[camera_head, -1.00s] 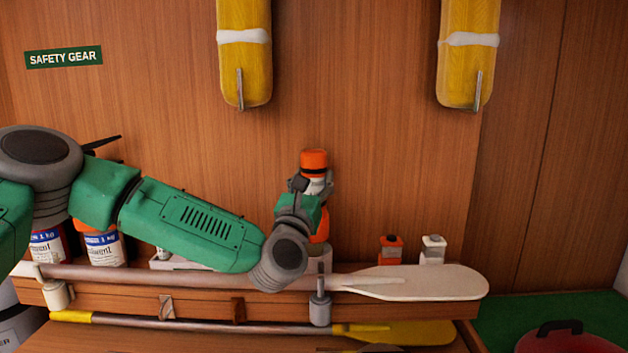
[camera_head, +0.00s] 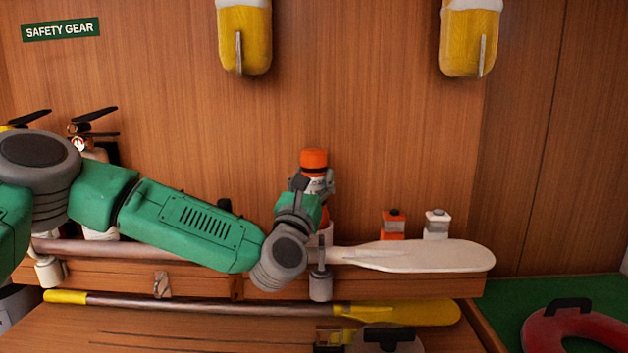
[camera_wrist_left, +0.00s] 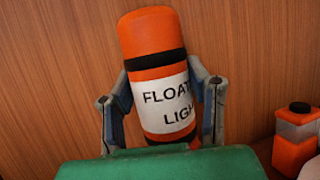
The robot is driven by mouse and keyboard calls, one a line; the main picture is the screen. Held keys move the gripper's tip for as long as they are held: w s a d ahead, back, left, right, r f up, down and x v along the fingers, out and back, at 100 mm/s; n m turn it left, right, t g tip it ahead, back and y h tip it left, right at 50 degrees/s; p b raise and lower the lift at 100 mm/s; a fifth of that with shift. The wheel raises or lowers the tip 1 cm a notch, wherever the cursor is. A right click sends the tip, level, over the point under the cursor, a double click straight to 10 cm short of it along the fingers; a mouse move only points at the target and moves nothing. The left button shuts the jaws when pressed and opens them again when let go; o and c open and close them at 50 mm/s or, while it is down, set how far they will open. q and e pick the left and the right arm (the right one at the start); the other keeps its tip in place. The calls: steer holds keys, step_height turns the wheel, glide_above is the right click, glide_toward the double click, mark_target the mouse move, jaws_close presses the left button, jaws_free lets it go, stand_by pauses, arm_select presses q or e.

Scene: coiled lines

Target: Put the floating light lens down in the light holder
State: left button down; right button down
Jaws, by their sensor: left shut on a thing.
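The floating light (camera_head: 313,161) is an orange cylinder with black bands and a white label, also in the left wrist view (camera_wrist_left: 165,105). It stands nearly upright, tilted slightly in the wrist view. My left gripper (camera_head: 316,185) is shut around its middle, with one finger on each side of the label. The light holder (camera_head: 327,236) is a pale cup on the shelf, directly below the light and partly hidden behind my wrist. The light's lower end is at the cup's mouth in the head view; I cannot tell how deep it sits. My right gripper is not in view.
A white paddle (camera_head: 430,256) lies along the shelf front. An orange bottle (camera_head: 393,226) and a white bottle (camera_head: 437,225) stand right of the holder. A yellow-ended paddle (camera_head: 400,312) lies below. Fire extinguishers (camera_head: 95,150) show behind my arm.

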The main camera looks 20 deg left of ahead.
arm_select(q)
steer(key=shift+r, duration=0.1)
steer(key=c, duration=0.8)
jaws_free()
steer(key=shift+s+f, duration=0.25)
steer(key=shift+f, duration=0.05)
steer(key=v, duration=1.1)
steer(key=shift+s+a, duration=0.1)
steer(key=shift+s, duration=0.05)
